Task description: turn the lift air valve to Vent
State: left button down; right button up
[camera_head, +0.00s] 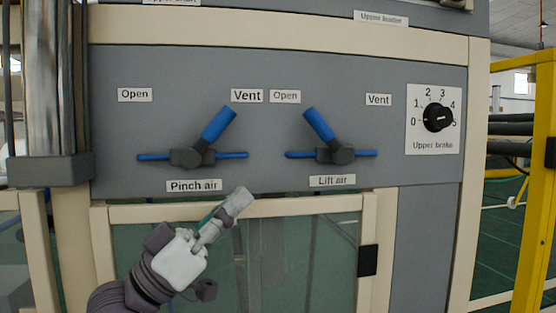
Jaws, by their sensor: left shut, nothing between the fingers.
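The lift air valve (319,126) is on the grey panel, right of centre, above its "Lift air" label (332,181). Its blue handle tilts up and left, toward the "Open" label (285,97). Its "Vent" label (378,100) is to the upper right. The pinch air valve (217,126) is to the left, its handle tilted up and right toward its own "Vent" label (247,96). My left gripper (238,200) is shut and empty, below the panel's lower edge, between the two valves and left of the lift air valve. My right gripper is not in view.
A black "Upper brake" knob (438,117) with a number scale is at the panel's right. A cream frame with a glazed door (300,206) lies below the panel. A yellow frame (541,180) stands at the far right.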

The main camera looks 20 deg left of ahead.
aim_at(325, 136)
pick_arm(q)
jog(key=p+x, duration=0.8)
jog(key=x, duration=0.4)
jog(key=shift+w+d+r, duration=0.1)
jog(key=shift+r, duration=0.3)
jog(key=shift+w+d+r, duration=0.2)
jog(key=shift+w+d, duration=0.1)
jog(key=shift+w, duration=0.1)
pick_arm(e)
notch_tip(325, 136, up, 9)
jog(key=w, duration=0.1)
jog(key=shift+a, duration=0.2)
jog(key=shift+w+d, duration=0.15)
pick_arm(q)
jog(key=shift+w, duration=0.1)
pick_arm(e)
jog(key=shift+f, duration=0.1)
